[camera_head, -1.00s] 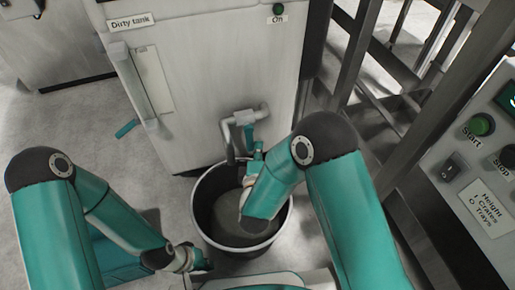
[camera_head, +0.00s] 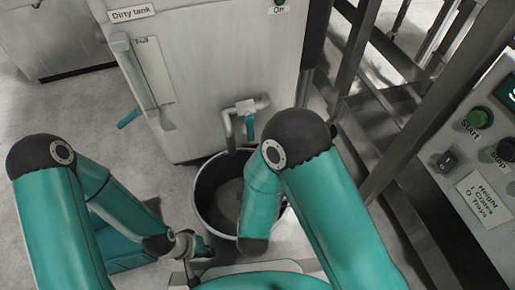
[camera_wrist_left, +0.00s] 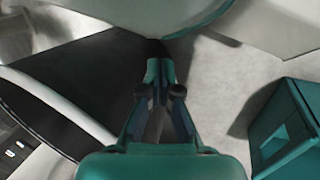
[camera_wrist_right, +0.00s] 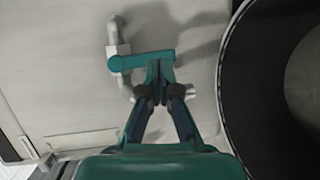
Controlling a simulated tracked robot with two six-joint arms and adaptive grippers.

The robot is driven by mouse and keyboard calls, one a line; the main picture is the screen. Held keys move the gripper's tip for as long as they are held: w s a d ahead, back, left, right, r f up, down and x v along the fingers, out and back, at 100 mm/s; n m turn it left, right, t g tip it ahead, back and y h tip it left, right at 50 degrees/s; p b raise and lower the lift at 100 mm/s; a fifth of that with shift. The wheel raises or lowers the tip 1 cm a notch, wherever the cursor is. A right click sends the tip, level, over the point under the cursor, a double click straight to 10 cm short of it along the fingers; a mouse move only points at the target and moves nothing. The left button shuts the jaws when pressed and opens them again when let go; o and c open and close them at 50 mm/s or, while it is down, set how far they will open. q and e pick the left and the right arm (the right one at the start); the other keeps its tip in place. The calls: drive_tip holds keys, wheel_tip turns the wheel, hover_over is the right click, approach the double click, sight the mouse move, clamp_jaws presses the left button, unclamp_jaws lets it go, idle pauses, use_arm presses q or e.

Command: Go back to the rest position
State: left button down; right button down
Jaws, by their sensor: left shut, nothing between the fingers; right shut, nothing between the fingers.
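My left gripper (camera_head: 203,247) is shut and empty, low over the floor to the left of the black bucket (camera_head: 207,187). Its closed fingers show in the left wrist view (camera_wrist_left: 157,68). My right gripper is hidden behind my own right arm in the head view. In the right wrist view, my right gripper (camera_wrist_right: 158,70) is shut and empty. There its tips overlap the teal handle (camera_wrist_right: 138,60) of the grey tap pipe (camera_wrist_right: 113,38); I cannot tell whether they touch. The bucket stands below the tap, partly covered by my right arm.
The white dirty tank (camera_head: 215,60) stands ahead. A control panel (camera_head: 480,165) with Start and Stop buttons and a metal frame (camera_head: 375,120) are on the right. A teal box (camera_wrist_left: 290,125) shows in the left wrist view.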

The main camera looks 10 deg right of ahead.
drive_tip(key=shift+v, duration=1.1)
drive_tip(key=shift+a, duration=0.15)
drive_tip(key=w+d+m+g+h+p, duration=0.2)
drive_tip(key=d+m+g+h+p, duration=0.15)
drive_tip(key=d, duration=0.95)
drive_tip(key=s+d+f+m+g+y+p, duration=0.25)
drive_tip(key=d+f+m, duration=0.2)
drive_tip(key=f, duration=0.25)
drive_tip(key=s+a+f+m+g+y, duration=0.3)
drive_tip(key=s+a+m+g+y, duration=0.15)
drive_tip(key=s, duration=0.35)
drive_tip(key=s+a+f+m+g+y, duration=0.3)
drive_tip(key=s+a+f+m+g, duration=0.15)
drive_tip(key=s, duration=0.25)
wheel_tip(320, 180, up, 39)
drive_tip(key=m+p, duration=0.1)
drive_tip(key=p, duration=3.7)
